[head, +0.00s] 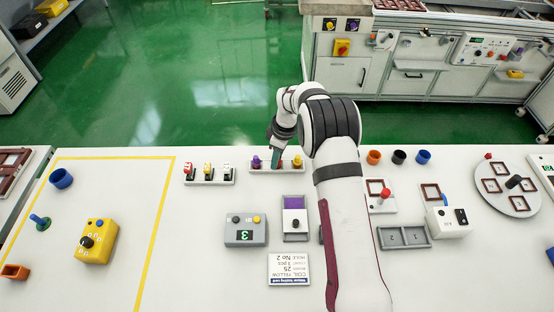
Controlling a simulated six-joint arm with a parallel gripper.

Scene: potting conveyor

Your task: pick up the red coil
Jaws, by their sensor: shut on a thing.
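My gripper (277,158) points down at the white rack (262,171) at the back middle of the table.
Another rack (208,182) with several coils stands to the left. A grey box (246,231) showing a 3 and a purple-and-grey block (294,222) lie in front. Orange (374,157), black (398,157) and blue (423,157) cups stand right. The yellow-taped area has open room.

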